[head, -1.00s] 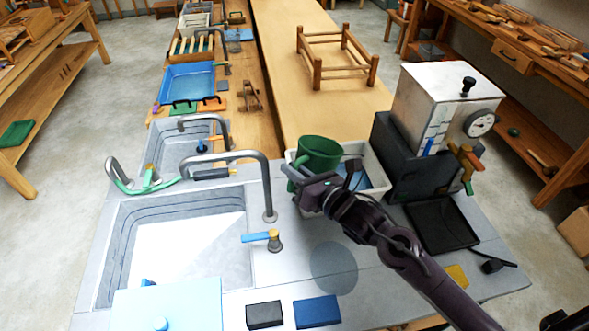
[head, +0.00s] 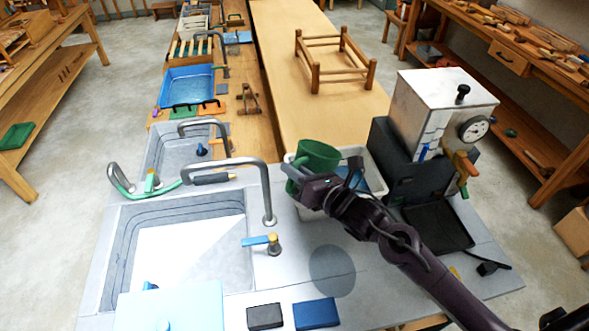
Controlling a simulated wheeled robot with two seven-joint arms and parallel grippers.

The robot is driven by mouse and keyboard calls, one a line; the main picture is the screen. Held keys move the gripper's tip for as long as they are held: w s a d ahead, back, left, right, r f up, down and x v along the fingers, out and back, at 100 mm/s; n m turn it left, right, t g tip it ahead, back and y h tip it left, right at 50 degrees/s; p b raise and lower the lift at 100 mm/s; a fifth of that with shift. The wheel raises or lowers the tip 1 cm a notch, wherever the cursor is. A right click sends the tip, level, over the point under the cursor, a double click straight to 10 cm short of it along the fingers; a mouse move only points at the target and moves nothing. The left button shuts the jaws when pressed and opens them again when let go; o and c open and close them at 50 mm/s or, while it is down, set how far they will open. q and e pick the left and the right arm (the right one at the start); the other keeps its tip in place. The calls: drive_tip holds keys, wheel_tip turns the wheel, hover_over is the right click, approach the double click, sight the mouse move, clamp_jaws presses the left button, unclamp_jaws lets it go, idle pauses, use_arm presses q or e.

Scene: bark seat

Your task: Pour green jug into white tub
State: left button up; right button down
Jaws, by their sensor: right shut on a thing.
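The green jug (head: 318,154) is in my right gripper (head: 300,182), which is shut on it at its near left side. The jug is held over the left part of the white tub (head: 377,172) and looks slightly tilted. The tub stands on the grey counter, with something blue inside it. My right gripper and arm hide the tub's near side. The jug's contents cannot be seen. My left gripper is not in view.
A metal boiler box with a dial (head: 440,108) stands close to the right of the tub. A curved tap (head: 268,190) and a sink (head: 185,250) lie to the left. A black tray (head: 437,226) is at the right. Blue and black blocks lie at the front.

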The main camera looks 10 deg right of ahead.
drive_tip(key=shift+r, duration=0.3)
